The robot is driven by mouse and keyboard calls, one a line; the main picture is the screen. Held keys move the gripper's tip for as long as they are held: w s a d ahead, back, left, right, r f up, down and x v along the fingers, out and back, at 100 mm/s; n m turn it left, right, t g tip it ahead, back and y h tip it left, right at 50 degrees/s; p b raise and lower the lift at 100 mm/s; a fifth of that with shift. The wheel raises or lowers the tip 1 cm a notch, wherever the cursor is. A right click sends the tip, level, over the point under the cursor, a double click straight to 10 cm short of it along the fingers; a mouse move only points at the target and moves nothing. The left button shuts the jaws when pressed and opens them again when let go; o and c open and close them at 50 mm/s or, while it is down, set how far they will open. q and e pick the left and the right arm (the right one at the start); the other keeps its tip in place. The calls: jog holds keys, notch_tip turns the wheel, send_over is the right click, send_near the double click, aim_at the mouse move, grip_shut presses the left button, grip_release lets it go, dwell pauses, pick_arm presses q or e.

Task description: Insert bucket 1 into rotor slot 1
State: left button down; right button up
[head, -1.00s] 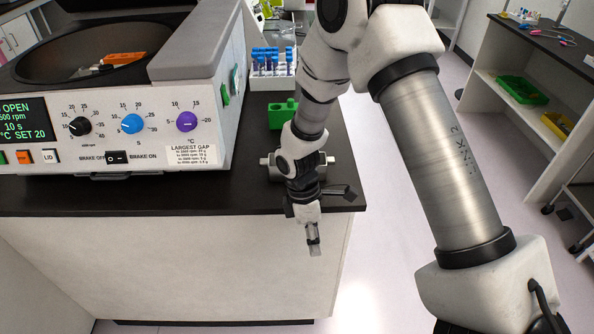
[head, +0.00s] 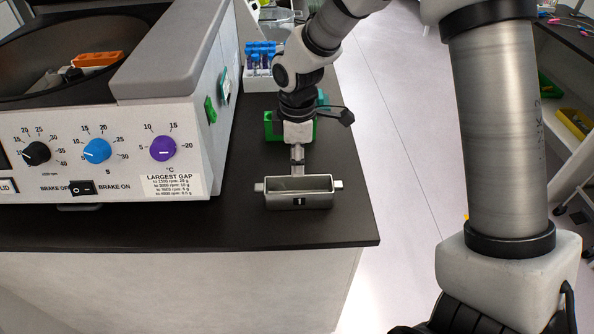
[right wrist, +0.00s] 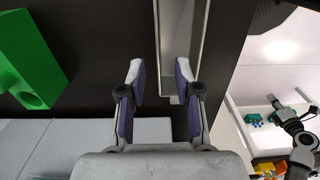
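A grey metal bucket (head: 298,201), an open box with a pin at each end, stands upright on the dark counter right of the centrifuge. In the right wrist view my right gripper (right wrist: 160,80) is open, fingers apart, with the near end of the bucket wall (right wrist: 159,35) between or just ahead of the tips; contact is unclear. The centrifuge bowl (head: 40,95) is open; the rotor (head: 60,77) shows only partly, and slot 1 cannot be identified.
The centrifuge housing (head: 110,130) stands left of the bucket. A green block (head: 272,126) with holes, also in the right wrist view (right wrist: 35,50), and a rack of blue-capped tubes (head: 262,65) are behind. The counter's front and right edges are close to the bucket.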

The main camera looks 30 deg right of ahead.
aim_at(298, 191)
jog(key=f, duration=0.2)
jog(key=f+p, duration=0.1)
jog(key=f, duration=0.4)
jog(key=shift+w+d+f, duration=0.2)
jog(key=shift+d+f, duration=0.05)
jog(key=shift+f, duration=0.1)
jog(key=shift+s+r, duration=0.1)
jog(key=shift+s+a+r, duration=0.1)
jog(key=shift+a, duration=0.05)
grip_shut()
